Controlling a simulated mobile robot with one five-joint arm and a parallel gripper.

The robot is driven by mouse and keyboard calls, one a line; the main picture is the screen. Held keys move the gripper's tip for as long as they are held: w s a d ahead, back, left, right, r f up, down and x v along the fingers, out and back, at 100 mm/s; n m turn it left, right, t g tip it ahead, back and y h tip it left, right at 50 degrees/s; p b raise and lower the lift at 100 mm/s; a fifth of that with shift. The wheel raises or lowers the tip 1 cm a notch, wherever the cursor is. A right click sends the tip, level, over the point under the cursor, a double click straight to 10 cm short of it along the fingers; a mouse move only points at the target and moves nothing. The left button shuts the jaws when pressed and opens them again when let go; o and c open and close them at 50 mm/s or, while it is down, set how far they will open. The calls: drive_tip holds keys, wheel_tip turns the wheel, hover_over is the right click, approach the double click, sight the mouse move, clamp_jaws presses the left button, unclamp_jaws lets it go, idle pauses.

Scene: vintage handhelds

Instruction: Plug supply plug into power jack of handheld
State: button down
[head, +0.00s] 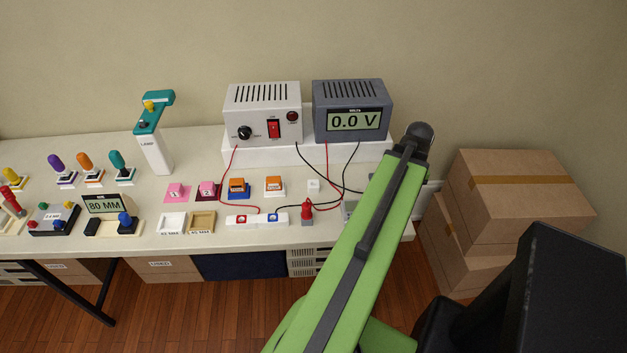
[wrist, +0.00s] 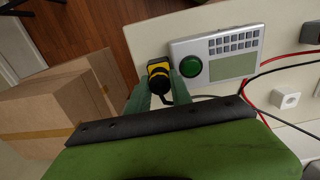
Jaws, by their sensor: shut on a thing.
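The supply plug (wrist: 159,70), black with yellow bands, sits between the green fingers of my gripper (wrist: 160,84) in the wrist view. My gripper is shut on it. The handheld (wrist: 245,66), pale grey with a green round button, a keypad and a blank greenish screen, lies on the table just right of the plug. The plug is beside the handheld's near left edge; I cannot tell whether they touch. The power jack does not show. In the head view my arm covers most of the handheld (head: 348,210) and hides my gripper.
A white power supply (head: 262,95) and a grey meter (head: 348,95) reading 0.0 V stand at the back. Red and black leads cross the table by the handheld. A small white block (wrist: 287,98) lies nearby. Cardboard boxes (head: 520,195) stand beyond the table's right end.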

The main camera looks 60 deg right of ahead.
drive_tip(key=shift+f, duration=0.35)
drive_tip(key=c, duration=1.1)
unclamp_jaws()
drive_tip(key=shift+c, duration=1.3)
drive_tip(key=shift+r, duration=0.1)
wheel_tip(320, 180, up, 7)
drive_tip(key=p, duration=0.7)
